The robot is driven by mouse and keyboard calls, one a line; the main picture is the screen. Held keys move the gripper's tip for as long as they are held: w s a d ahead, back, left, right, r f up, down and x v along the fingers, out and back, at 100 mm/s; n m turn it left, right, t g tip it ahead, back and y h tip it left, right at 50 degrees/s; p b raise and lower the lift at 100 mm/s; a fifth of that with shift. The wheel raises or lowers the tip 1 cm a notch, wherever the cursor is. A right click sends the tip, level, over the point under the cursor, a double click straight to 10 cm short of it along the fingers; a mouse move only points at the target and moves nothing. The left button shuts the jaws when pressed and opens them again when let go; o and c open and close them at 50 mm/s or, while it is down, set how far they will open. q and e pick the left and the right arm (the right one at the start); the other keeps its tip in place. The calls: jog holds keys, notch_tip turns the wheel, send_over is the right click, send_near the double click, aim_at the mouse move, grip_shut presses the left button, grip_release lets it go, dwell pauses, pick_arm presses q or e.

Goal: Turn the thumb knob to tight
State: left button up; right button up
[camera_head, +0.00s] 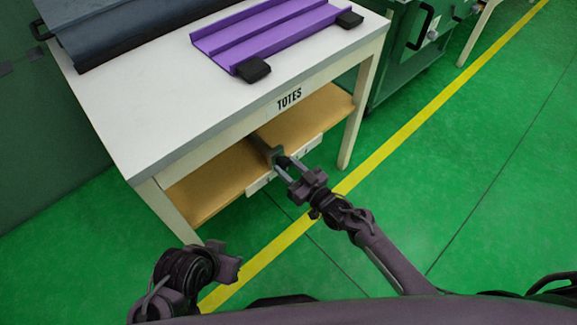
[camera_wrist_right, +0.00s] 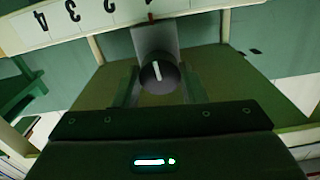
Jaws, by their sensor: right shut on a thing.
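The thumb knob (camera_wrist_right: 158,76) is a round black knob with a white line on its face, in the middle of the right wrist view. The line points up and slightly left in that view. A grey plate (camera_wrist_right: 155,37) behind it carries a short red mark. My right gripper (camera_head: 284,168) reaches the front of the table's lower shelf and is shut on the knob, one finger on each side. In the head view the fingers mostly hide the knob. My left gripper (camera_head: 228,265) is at the lower left, away from the table; its jaws are unclear.
A white strip with numbers (camera_wrist_right: 75,18) runs beside the plate. The white table (camera_head: 150,110) labelled TOTES holds a purple trim piece (camera_head: 265,35) with black end clips and a dark grey panel (camera_head: 130,25). A green cabinet (camera_head: 405,60) stands to the right. The green floor is clear.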

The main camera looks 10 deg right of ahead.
pick_arm(q)
jog(key=shift+w, duration=0.1)
pick_arm(e)
jog(key=shift+f+m, duration=0.1)
jog(key=shift+m, duration=0.3)
pick_arm(q)
jog(key=shift+s, duration=0.2)
pick_arm(e)
jog(key=o, duration=1)
pick_arm(q)
jog(key=shift+r, duration=0.1)
pick_arm(e)
jog(key=shift+s+d, duration=0.25)
jog(key=shift+s, duration=0.05)
pick_arm(q)
jog(key=shift+s+a+r+g+y+p, duration=0.1)
jog(key=shift+s+a+g+y+p, duration=0.15)
jog(key=shift+a+p, duration=0.3)
jog(key=shift+a+r+g+y+p, duration=0.15)
jog(key=shift+a+g+p, duration=0.2)
jog(key=shift+a, duration=0.3)
pick_arm(e)
jog(key=v, duration=0.7)
